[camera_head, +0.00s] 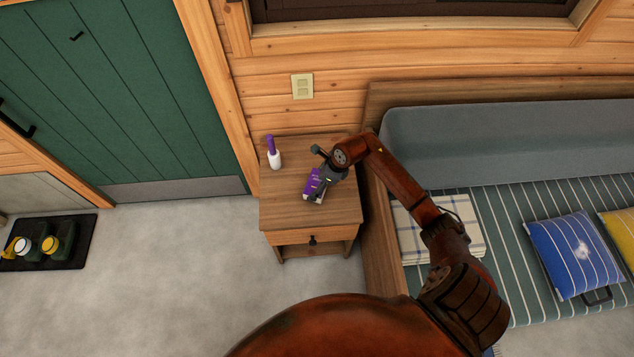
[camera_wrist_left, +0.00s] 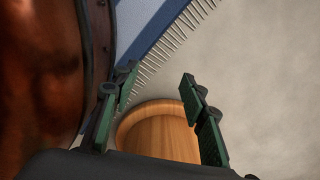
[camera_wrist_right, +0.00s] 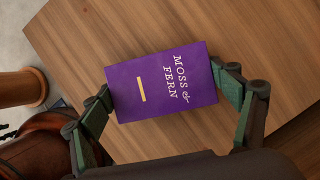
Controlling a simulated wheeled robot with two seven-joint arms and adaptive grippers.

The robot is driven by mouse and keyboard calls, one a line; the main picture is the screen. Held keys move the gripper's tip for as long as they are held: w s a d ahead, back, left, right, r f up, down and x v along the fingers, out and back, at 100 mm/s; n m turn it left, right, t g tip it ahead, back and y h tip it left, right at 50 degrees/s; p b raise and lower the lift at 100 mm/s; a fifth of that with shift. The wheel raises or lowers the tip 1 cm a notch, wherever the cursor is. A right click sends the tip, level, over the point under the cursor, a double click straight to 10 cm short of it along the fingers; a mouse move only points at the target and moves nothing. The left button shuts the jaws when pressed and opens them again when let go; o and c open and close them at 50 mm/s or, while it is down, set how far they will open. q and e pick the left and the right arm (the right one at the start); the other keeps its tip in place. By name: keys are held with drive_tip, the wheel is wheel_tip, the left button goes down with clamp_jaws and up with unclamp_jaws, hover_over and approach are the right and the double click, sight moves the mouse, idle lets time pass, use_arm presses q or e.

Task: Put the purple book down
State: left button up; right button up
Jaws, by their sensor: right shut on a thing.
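The purple book (camera_wrist_right: 165,80), with "MOSS & FERN" on its cover, is between the fingers of my right gripper (camera_wrist_right: 160,82), which is shut on its two sides. In the head view the book (camera_head: 312,184) shows over the top of the wooden nightstand (camera_head: 285,208). I cannot tell whether it touches the top or hangs just above it. My right gripper (camera_head: 325,178) reaches in from the right. My left gripper (camera_wrist_left: 161,76) is open and empty in the left wrist view, above a round wooden thing and the floor.
A white thing with a purple upper part (camera_head: 273,153) stands at the nightstand's back left. The front left of its top is bare. A bench bed (camera_head: 500,215) with a blue cushion (camera_head: 573,252) is at the right. A black tray (camera_head: 75,225) with bottles lies on the floor at left.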

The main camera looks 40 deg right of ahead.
use_arm(q)
drive_tip(key=shift+w+r, duration=0.1)
drive_tip(key=shift+w, duration=0.15)
use_arm(e)
drive_tip(key=shift+f, duration=0.3)
use_arm(q)
drive_tip(key=shift+w+d, duration=0.1)
use_arm(e)
drive_tip(key=o, duration=1.3)
drive_tip(key=shift+f, duration=0.1)
drive_tip(key=p+v, duration=0.2)
drive_tip(key=v, duration=0.5)
drive_tip(key=shift+w, duration=0.1)
use_arm(q)
drive_tip(key=shift+s+a+r+p, duration=0.2)
drive_tip(key=shift+s+p, duration=0.05)
drive_tip(key=shift+s, duration=0.65)
drive_tip(key=shift+s+a+r+p, duration=0.15)
drive_tip(key=shift+s+r+p, duration=0.05)
drive_tip(key=shift+s, duration=0.65)
drive_tip(key=shift+s+a+r+p, duration=0.2)
drive_tip(key=shift+s+p, duration=0.05)
drive_tip(key=shift+s, duration=0.65)
use_arm(e)
drive_tip(key=shift+v, duration=2.65)
